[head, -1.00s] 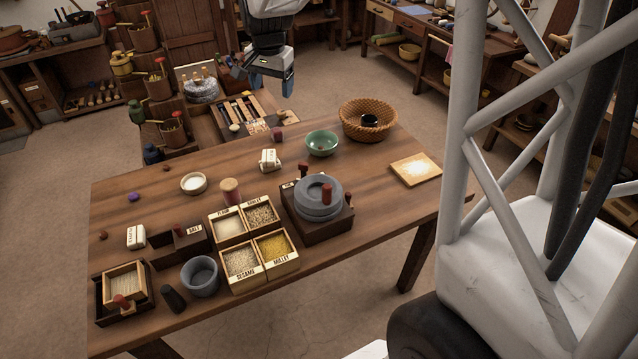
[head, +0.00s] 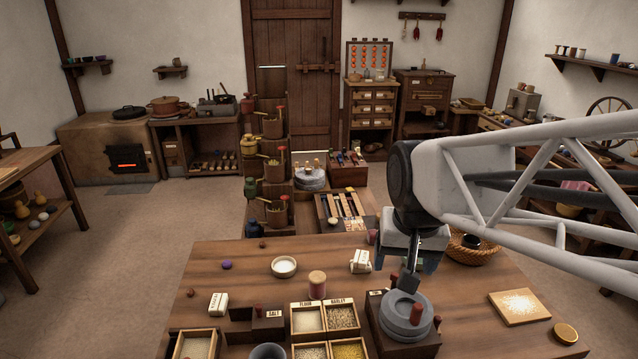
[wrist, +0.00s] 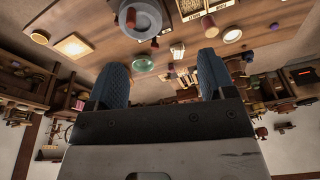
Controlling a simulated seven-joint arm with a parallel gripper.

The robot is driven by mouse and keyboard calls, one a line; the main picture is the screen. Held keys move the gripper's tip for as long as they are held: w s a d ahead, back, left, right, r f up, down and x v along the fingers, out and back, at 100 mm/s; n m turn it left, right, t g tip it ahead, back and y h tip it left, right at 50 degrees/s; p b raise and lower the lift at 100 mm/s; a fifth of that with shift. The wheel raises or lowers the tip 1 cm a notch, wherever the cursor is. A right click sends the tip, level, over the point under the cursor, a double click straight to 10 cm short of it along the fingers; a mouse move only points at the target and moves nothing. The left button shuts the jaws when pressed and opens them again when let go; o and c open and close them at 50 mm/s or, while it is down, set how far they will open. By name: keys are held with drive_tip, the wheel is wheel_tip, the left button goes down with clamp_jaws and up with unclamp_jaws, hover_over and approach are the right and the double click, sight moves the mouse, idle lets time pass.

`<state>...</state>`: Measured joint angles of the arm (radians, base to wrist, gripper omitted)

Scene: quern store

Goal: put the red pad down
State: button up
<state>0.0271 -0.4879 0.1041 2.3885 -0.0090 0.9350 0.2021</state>
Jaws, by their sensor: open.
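A small dark red block (head: 372,237), possibly the red pad, stands near the table's back edge, just left of my gripper in the head view. I cannot tell for sure that it is the pad. My gripper (head: 410,266) hangs behind the stone quern (head: 403,318), its blue fingers apart. In the wrist view my gripper (wrist: 162,60) is open with nothing held between its fingers. The green bowl (wrist: 142,62) shows beyond the gap there; my arm hides it in the head view.
A white labelled packet (head: 360,261), a cork-topped jar (head: 317,285) and a white bowl (head: 284,267) stand left of the quern. A wicker basket (head: 464,252) and a floured board (head: 519,307) are to the right.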

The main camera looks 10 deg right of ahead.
drive_tip(key=s+f+n, duration=0.2)
drive_tip(key=s, duration=0.6)
drive_tip(key=shift+s+a+f, duration=0.15)
drive_tip(key=shift+s+a, duration=0.2)
drive_tip(key=shift+a, duration=0.05)
